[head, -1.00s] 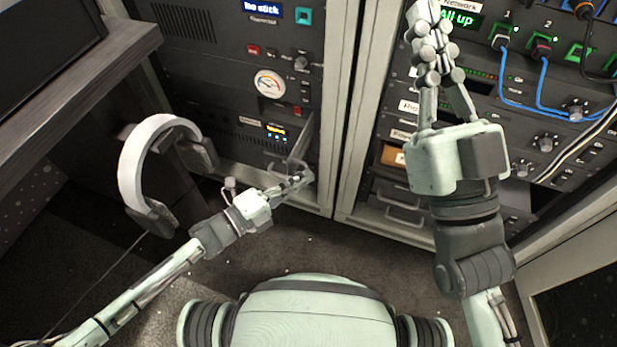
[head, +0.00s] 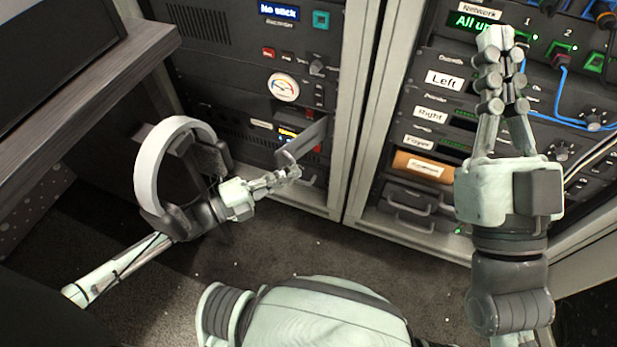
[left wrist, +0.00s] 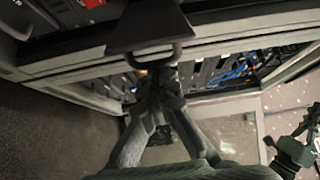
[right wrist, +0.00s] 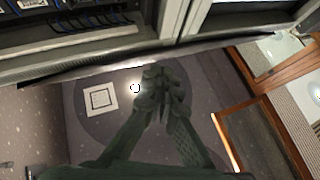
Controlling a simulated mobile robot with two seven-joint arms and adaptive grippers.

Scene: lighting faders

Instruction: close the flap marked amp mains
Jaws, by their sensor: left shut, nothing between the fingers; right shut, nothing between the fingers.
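A grey flap (head: 303,143) stands open, sticking out from the lower part of the left rack; I cannot read any marking on it. In the left wrist view the flap (left wrist: 150,25) is a dark panel with a bar handle at its near edge. My left gripper (head: 290,174) is shut and empty, just below and in front of the flap's outer end. In the left wrist view its fingertips (left wrist: 155,78) are close to the handle; I cannot tell whether they touch. My right gripper (head: 497,65) is shut and empty, raised in front of the right rack.
White headphones (head: 152,165) hang by the desk (head: 90,75), close to my left arm. A pale post (head: 375,120) divides the racks. The right rack has labelled units, an orange-brown panel (head: 425,168), handled drawers (head: 410,200) and blue cables (head: 560,95). The carpet in front is clear.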

